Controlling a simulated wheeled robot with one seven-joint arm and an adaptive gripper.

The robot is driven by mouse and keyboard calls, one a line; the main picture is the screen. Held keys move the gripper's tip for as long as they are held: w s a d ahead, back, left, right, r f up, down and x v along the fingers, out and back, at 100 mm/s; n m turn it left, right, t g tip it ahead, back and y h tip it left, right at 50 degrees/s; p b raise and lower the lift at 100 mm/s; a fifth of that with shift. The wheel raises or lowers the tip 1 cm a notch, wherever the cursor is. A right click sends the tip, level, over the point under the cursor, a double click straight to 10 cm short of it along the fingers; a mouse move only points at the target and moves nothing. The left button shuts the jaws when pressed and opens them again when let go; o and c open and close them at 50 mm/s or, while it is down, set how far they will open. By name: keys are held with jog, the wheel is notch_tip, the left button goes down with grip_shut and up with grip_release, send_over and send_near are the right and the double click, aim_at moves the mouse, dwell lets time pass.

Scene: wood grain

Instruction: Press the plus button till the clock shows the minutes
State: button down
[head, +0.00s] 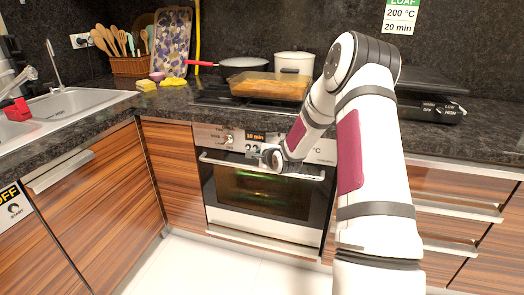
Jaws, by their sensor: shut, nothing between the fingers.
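The oven (258,195) stands under the dark counter, its door shut and a green glow inside. Its clock (256,136) is a small dark display with orange text that looks like "18 min", though the digits are small. Small controls (249,148) sit just below the clock; I cannot make out which one is the plus button. My gripper (268,158) is shut and empty in front of the oven panel, just below and right of the clock. My wrist covers part of the panel, and I cannot tell whether the fingertips touch a button.
A note (401,15) on the wall reads "LOAF 200 °C 20 min". The oven handle (222,161) runs just below the panel. A glass dish (268,88), a pan (243,65) and a white pot (294,62) stand above the oven. The floor in front is clear.

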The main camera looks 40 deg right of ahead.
jog(key=shift+s+a+p, duration=0.35)
jog(key=shift+s+a, duration=0.6)
jog(key=shift+a, duration=0.25)
jog(key=shift+s+a+p, duration=0.35)
jog(key=shift+s+a, duration=0.55)
jog(key=shift+a, duration=0.25)
